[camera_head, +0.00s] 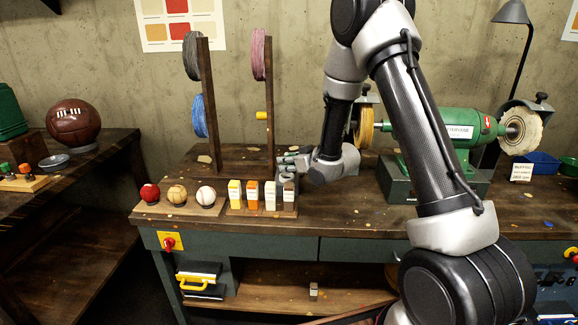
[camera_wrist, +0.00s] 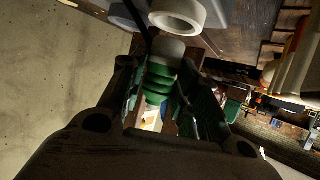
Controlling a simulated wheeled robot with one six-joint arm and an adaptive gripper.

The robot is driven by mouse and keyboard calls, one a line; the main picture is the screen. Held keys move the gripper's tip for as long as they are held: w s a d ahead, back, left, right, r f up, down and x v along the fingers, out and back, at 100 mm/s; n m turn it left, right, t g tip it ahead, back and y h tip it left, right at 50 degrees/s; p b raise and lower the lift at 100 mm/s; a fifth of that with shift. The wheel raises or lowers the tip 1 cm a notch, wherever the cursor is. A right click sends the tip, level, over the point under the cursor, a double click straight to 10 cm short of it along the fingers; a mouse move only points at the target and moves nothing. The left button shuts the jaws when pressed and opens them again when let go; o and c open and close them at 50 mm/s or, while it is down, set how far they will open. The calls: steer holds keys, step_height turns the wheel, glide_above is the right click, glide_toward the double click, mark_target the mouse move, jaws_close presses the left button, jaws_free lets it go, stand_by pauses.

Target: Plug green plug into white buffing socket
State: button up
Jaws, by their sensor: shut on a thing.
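In the wrist view my gripper (camera_wrist: 165,95) is shut on a green ridged piece with a grey rounded end, which looks like the green plug (camera_wrist: 160,80). The fingers hold it from both sides, and its grey end points away from me. A white ring-shaped thing (camera_wrist: 178,14) shows just beyond that end; I cannot tell whether the two touch. In the head view my gripper (camera_head: 287,163) is over the bench, behind the row of small blocks, and the plug is too small to make out. I cannot identify the white buffing socket for certain.
The workbench (camera_head: 345,222) bears three balls (camera_head: 178,196), small upright blocks (camera_head: 253,195) and a spool rack (camera_head: 204,100) near my gripper. A green buffing machine (camera_head: 455,131) with a white wheel (camera_head: 522,130) stands to the right. The bench front middle is clear.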

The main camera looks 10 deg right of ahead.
steer(key=shift+r, duration=2.75)
steer(key=s+d+f+m+h, duration=0.1)
steer(key=d+f+m+h, duration=0.1)
steer(key=f, duration=0.1)
steer(key=s+d+f+m+t+h, duration=0.1)
steer(key=s+d+f+h, duration=0.1)
steer(key=d+f, duration=0.1)
steer(key=s+d+f+m+h, duration=0.2)
steer(key=d+f, duration=0.1)
steer(key=f, duration=0.1)
steer(key=shift+s+f+m, duration=0.1)
steer(key=shift+s+m, duration=0.1)
steer(key=shift+m, duration=0.1)
steer(key=shift+a+f, duration=0.15)
steer(key=shift+f, duration=0.05)
steer(key=w+a+r+n+y, duration=0.1)
steer(key=a+r+n+y, duration=0.1)
steer(key=r, duration=0.1)
steer(key=w+a+r+n+y, duration=0.1)
steer(key=w+a+r+y, duration=0.1)
steer(key=a+r, duration=0.1)
steer(key=w+a+r+n+g+y, duration=0.1)
steer(key=w+a+r+n+y, duration=0.1)
steer(key=r, duration=0.3)
steer(key=shift+w+a+n, duration=0.25)
steer(key=shift+n, duration=0.05)
steer(key=shift+s+a+f, duration=0.1)
steer(key=shift+f, duration=3)
